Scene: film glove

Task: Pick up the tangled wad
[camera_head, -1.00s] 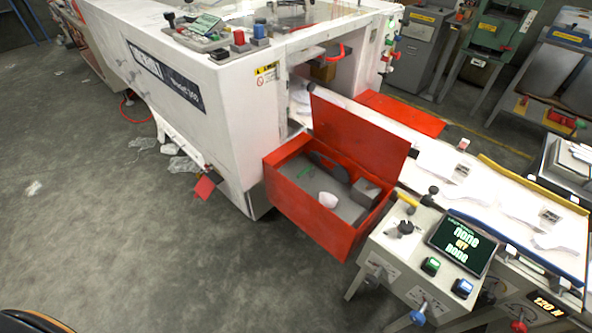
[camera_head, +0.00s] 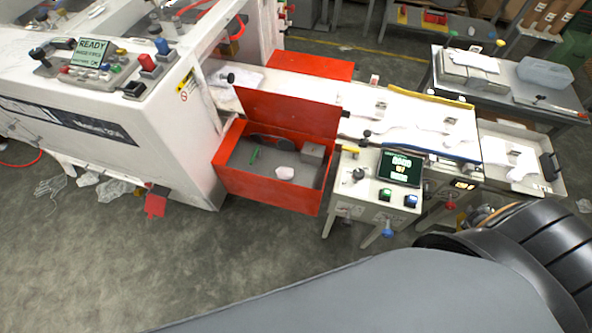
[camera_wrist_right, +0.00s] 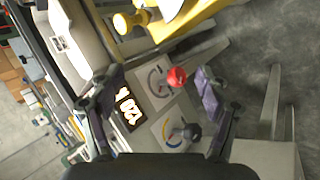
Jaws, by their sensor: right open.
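A small pale pink crumpled wad (camera_head: 285,173) lies in the open red bin (camera_head: 262,191), on its grey floor. Crumpled clear film pieces (camera_head: 115,190) lie on the floor beside the white machine; I cannot tell which of these is the tangled wad. My right gripper (camera_wrist_right: 157,92) shows in the right wrist view with its fingers apart and nothing between them. It is over a panel with knobs and a lit display, away from the bin. My left gripper is not in view.
The white machine (camera_head: 140,110) stands left of the bin. A control box (camera_head: 362,185) stands right of it, in front of the conveyor carrying white gloves. The bin's red lid (camera_head: 285,113) stands up at its back. A red flap (camera_head: 156,203) is near the floor.

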